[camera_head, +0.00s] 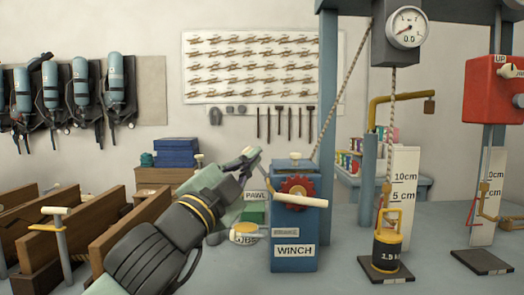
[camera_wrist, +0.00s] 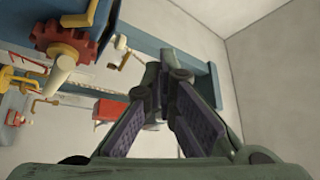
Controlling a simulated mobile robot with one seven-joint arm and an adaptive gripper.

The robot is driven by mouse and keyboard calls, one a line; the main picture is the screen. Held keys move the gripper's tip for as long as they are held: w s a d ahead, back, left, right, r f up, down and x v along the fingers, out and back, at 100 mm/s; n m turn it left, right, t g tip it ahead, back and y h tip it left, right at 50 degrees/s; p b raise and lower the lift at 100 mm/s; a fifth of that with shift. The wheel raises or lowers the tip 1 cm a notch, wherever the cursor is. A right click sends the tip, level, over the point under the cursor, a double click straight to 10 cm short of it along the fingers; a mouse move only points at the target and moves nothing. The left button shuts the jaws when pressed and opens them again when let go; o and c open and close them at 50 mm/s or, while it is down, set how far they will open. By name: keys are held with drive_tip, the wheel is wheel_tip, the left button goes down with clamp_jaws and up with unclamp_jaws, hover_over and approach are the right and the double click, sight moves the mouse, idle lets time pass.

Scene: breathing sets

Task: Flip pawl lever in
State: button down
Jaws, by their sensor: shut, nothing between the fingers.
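The blue winch box (camera_head: 293,240) stands right of centre in the head view, with a red toothed wheel (camera_head: 299,188) and a cream crank handle (camera_head: 300,201) on its front. A PAWL label (camera_head: 256,196) sits at its left side. My gripper (camera_head: 250,155) is shut and empty, just above and left of the box, partly over the area above the label. I cannot make out the pawl lever for sure; a small pale-tipped part (camera_wrist: 120,42) beside the red wheel (camera_wrist: 66,40) in the wrist view may be it. My fingers (camera_wrist: 165,75) point past the box there, apart from the wheel.
A blue post (camera_head: 328,90) and a rope rise behind the winch. Wooden bins (camera_head: 130,222) stand at left.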

drive_tip(key=shift+s, duration=0.1)
drive_tip(key=shift+r, duration=0.1)
drive_tip(key=p+x, duration=0.3)
drive_tip(key=x, duration=0.7)
drive_tip(key=shift+w+r, duration=0.15)
drive_tip(key=shift+w, duration=0.05)
drive_tip(key=shift+w+a+f+p, duration=0.2)
drive_tip(key=shift+a+f+p, duration=0.05)
drive_tip(key=shift+a+f, duration=0.5)
drive_tip(key=shift+w+a+f+p, duration=0.15)
drive_tip(key=shift+a+f+p, duration=0.1)
drive_tip(key=shift+a+f, duration=0.45)
drive_tip(key=shift+a, duration=0.15)
drive_tip(key=shift+a+n+t+b, duration=0.2)
drive_tip(key=shift+n+t+b, duration=0.1)
drive_tip(key=shift+n+b, duration=0.25)
